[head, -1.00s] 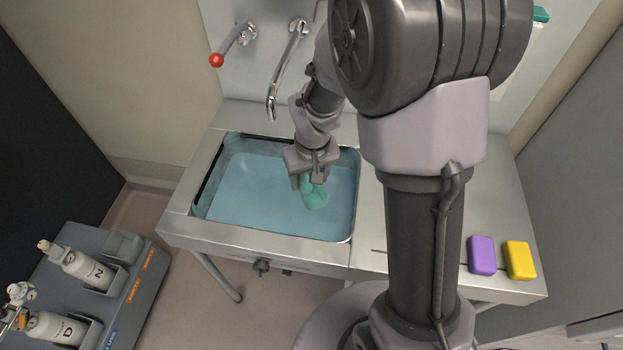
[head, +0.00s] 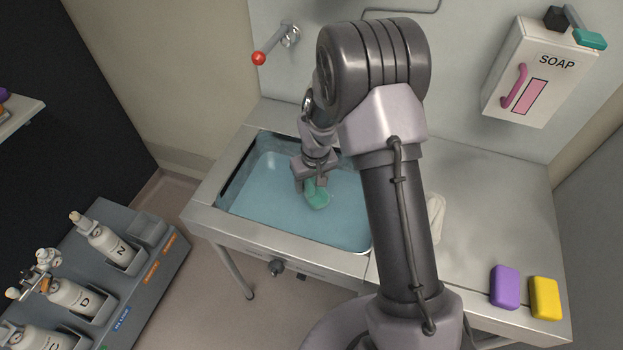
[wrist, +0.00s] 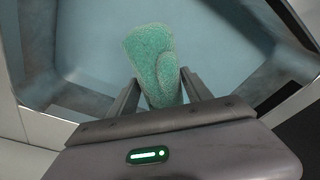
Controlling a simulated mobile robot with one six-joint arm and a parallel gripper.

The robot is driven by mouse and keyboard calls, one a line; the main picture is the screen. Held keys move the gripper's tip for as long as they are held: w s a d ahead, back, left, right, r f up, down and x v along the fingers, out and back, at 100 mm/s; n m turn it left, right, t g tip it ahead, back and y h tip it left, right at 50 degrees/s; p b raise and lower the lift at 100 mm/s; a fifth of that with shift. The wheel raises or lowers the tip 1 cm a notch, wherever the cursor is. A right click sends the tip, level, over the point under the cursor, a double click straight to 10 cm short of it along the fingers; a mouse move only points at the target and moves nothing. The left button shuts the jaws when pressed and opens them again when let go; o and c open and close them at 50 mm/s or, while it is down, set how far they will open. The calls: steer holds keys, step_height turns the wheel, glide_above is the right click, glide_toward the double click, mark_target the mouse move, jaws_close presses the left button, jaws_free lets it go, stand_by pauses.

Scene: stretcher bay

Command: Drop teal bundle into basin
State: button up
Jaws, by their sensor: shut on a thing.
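The teal bundle (head: 318,196) is a soft, rolled cloth-like piece. My gripper (head: 311,184) is shut on it and holds it over the basin (head: 237,207), which is sunk in the steel counter and looks filled with blue water. In the wrist view the bundle (wrist: 152,62) sticks out beyond the two fingers of my gripper (wrist: 158,88), with the blue basin floor or water behind it. I cannot tell whether the bundle touches the water.
A purple block (head: 505,287) and a yellow block (head: 545,298) lie on the counter at right. A SOAP box (head: 548,75) hangs on the wall. A red-tipped lever (head: 272,48) juts out above the basin. A grey rack (head: 110,262) with bottles stands at lower left.

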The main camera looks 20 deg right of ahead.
mark_target(313, 180)
steer(key=o, duration=1.7)
steer(key=shift+o, duration=0.2)
steer(key=shift+r, duration=0.1)
steer(key=r, duration=0.2)
steer(key=r+p, duration=0.1)
steer(key=r, duration=0.2)
steer(key=s+r+p, duration=0.1)
steer(key=r, duration=0.1)
steer(key=shift+s+d+r, duration=0.1)
steer(key=shift+r, duration=0.1)
